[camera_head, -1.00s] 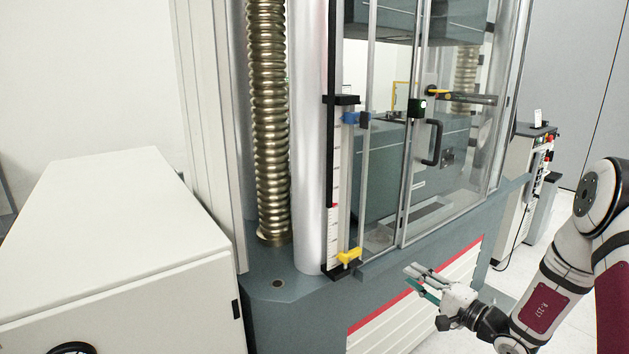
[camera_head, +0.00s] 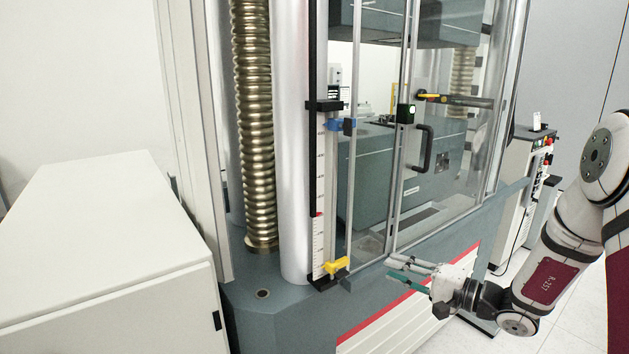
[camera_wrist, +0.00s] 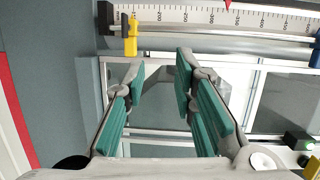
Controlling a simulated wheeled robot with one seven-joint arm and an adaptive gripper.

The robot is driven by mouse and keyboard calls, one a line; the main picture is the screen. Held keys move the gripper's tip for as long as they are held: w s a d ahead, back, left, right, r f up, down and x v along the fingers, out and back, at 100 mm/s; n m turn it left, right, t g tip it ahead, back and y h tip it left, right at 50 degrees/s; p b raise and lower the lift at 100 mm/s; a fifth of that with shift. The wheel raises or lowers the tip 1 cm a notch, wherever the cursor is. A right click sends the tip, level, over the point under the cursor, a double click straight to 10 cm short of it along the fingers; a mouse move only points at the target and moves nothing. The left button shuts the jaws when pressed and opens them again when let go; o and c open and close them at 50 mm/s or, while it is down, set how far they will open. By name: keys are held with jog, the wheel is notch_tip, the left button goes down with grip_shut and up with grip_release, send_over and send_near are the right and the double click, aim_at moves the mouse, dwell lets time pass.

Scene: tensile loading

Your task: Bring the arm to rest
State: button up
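My gripper (camera_head: 410,272) is in front of the lower part of the testing machine, just outside its glass doors. In the wrist view my gripper (camera_wrist: 160,95) shows two green-padded fingers set well apart, with nothing between them. My arm (camera_head: 545,280) reaches in from the right, with the wrist low and the fingers pointing left. The tensile testing machine (camera_head: 290,325) stands upright, with its glass doors (camera_head: 440,200) shut and a black handle (camera_head: 423,148) on them.
A yellow clamp (camera_head: 336,267) and a blue clamp (camera_head: 341,125) sit on the scale beside the doors. A white cabinet (camera_head: 95,250) stands at the left. A control console (camera_head: 525,190) stands behind at the right. Floor (camera_head: 575,320) shows around my arm.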

jog(key=s+a+r+n+g+h+p, duration=0.1)
jog(key=s+a+r+n+g+h, duration=0.15)
jog(key=s+a+r+g, duration=0.6)
jog(key=s+a+r+n+g+h+p, duration=0.15)
jog(key=s+r+n, duration=0.25)
jog(key=s, duration=0.9)
jog(key=s+d+r+t+h+p, duration=0.1)
jog(key=s+d+r+h, duration=0.1)
jog(key=s, duration=0.3)
jog(key=s+d+r+t+h+p, duration=0.1)
jog(key=s+d+r+h, duration=0.1)
jog(key=s+d+h, duration=0.2)
jog(key=s+d+r+n+t+h+p, duration=0.1)
jog(key=s+d+r+h, duration=0.2)
jog(key=s, duration=0.5)
jog(key=shift+d+p, duration=0.3)
jog(key=shift+d, duration=0.4)
